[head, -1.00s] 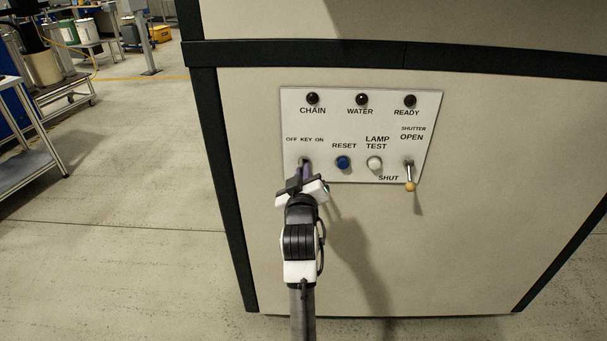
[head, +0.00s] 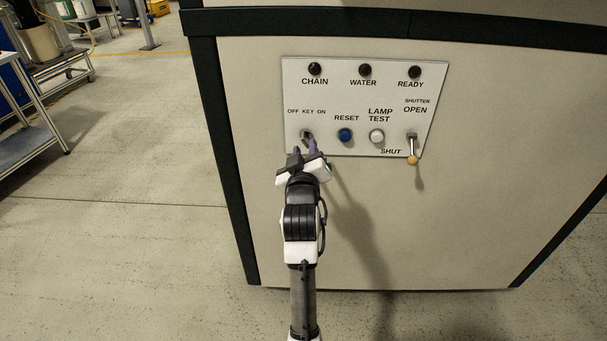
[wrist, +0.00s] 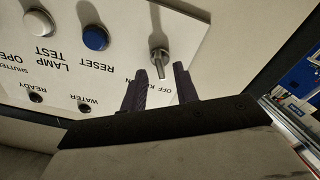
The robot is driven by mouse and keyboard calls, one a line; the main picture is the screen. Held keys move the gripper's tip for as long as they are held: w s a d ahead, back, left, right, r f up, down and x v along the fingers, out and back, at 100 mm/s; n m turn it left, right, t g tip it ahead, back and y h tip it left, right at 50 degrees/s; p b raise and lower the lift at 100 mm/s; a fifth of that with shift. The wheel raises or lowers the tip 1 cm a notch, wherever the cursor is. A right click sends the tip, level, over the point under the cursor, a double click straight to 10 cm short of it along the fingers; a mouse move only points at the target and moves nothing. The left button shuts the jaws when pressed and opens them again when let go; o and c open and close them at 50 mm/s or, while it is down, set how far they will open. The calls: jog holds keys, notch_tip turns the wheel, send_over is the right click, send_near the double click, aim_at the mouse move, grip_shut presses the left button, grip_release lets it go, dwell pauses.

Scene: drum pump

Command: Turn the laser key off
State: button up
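The key (head: 307,134) sits in the white control panel (head: 430,85), under the label "OFF KEY ON". In the wrist view, the key (wrist: 160,60) is a small metal piece standing out from its switch, and the panel appears upside down. My gripper (head: 305,149) is just below and in front of the key in the head view. Its two dark purple fingers are spread apart. In the wrist view, the key's outer end shows between the fingertips of my gripper (wrist: 159,68), with a gap on each side. I cannot tell for sure which label the key points to.
The blue RESET button (head: 345,135) and white LAMP TEST button (head: 377,136) are right of the key. The shutter lever (head: 412,150) hangs down at the panel's right. Three dark lamps, including CHAIN (head: 315,69), line the top. The cabinet face below is bare.

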jog(key=s+p, duration=0.5)
jog(key=s, duration=0.6)
jog(key=shift+s+a+p, duration=0.15)
jog(key=shift+s+p, duration=0.15)
jog(key=shift+s, duration=0.05)
